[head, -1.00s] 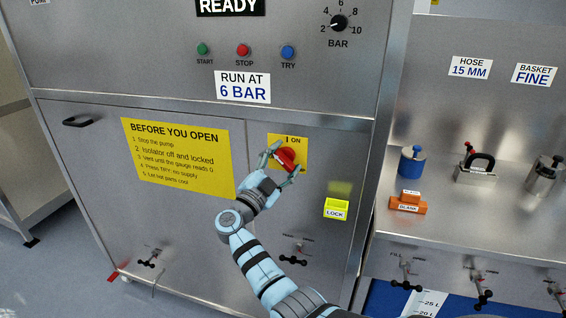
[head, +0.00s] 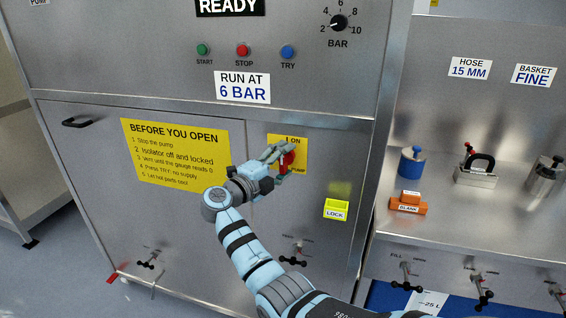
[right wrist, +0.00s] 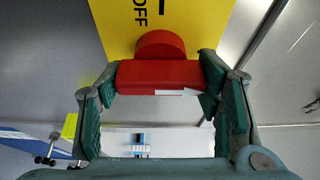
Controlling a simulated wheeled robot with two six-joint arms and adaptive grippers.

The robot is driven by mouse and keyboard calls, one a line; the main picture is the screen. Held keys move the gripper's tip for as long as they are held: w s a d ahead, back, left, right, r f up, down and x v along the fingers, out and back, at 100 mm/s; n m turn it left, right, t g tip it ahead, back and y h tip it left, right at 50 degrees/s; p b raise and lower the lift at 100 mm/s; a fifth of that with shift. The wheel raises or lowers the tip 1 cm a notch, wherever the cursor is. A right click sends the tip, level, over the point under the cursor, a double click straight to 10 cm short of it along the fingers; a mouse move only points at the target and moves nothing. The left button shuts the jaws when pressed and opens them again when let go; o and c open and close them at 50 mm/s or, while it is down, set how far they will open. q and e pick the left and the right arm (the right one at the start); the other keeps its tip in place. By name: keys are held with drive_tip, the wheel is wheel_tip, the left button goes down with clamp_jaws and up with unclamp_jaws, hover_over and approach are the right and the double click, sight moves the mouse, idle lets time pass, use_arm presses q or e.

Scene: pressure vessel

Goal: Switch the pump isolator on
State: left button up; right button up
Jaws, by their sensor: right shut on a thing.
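The red isolator handle (head: 288,159) sits on a yellow plate (head: 300,144) marked "I ON" on the steel cabinet door. The handle now looks close to upright in the head view. My right gripper (head: 281,163) is shut on it, coming in from the left with one finger above and one below. In the right wrist view the red handle (right wrist: 158,77) spans between the two fingers, touching both, and the plate (right wrist: 190,22) shows "OFF". Part of the handle and plate is hidden by the gripper. My left gripper is not in view.
A warning sign (head: 178,158) is at the left. START, STOP and TRY buttons (head: 243,50) sit above. A bench at the right holds an orange block (head: 408,207) and several other items.

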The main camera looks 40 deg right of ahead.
drive_tip(key=shift+f, duration=0.1)
idle(0.3)
drive_tip(key=o, duration=1.2)
drive_tip(key=shift+c, duration=0.2)
drive_tip(key=v, duration=1.2)
drive_tip(key=shift+r, duration=0.2)
drive_tip(key=shift+s, duration=0.1)
